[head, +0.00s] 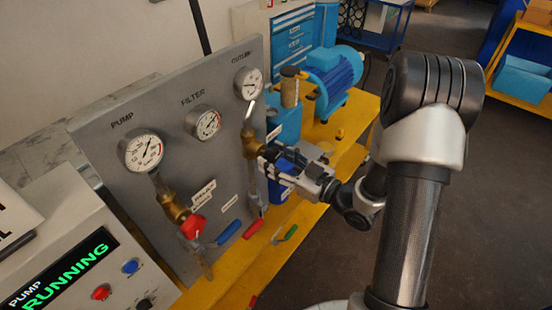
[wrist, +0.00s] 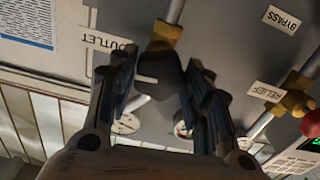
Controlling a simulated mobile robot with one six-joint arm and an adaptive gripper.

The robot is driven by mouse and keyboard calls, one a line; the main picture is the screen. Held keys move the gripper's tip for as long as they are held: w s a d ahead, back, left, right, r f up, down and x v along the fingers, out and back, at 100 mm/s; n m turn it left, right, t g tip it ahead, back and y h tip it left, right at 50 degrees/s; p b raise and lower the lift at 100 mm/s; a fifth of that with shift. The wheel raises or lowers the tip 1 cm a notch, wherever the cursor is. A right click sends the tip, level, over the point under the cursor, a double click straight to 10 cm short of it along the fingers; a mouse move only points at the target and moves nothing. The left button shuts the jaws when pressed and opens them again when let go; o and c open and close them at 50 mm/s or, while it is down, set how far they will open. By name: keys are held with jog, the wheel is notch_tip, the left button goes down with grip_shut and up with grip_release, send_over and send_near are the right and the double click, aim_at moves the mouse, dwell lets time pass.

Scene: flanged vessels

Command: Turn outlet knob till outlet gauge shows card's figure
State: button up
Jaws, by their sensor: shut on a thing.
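The panel's outlet valve has a dark knob (wrist: 160,76) on a brass body, beside an OUTLET label (wrist: 108,40) that appears upside down in the wrist view. My gripper (wrist: 163,62) is shut on this knob, one finger on each side. In the head view my gripper (head: 270,155) reaches the brass outlet valve (head: 250,143) from the right and hides its knob. The outlet gauge (head: 249,83) is a round white dial at the panel's upper right; its needle is too small to read. No card with a readable figure shows.
The grey panel (head: 150,105) also carries a pump gauge (head: 142,150), a filter gauge (head: 205,122) and a red relief knob (head: 192,227). A control box (head: 90,255) reads PUMP RUNNING. A blue motor (head: 333,75) stands behind.

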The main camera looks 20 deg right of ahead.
jog(key=shift+m+p, duration=1.35)
jog(key=shift+m, duration=1.55)
jog(key=o, duration=1.1)
jog(key=shift+c, duration=0.2)
jog(key=v, duration=1.2)
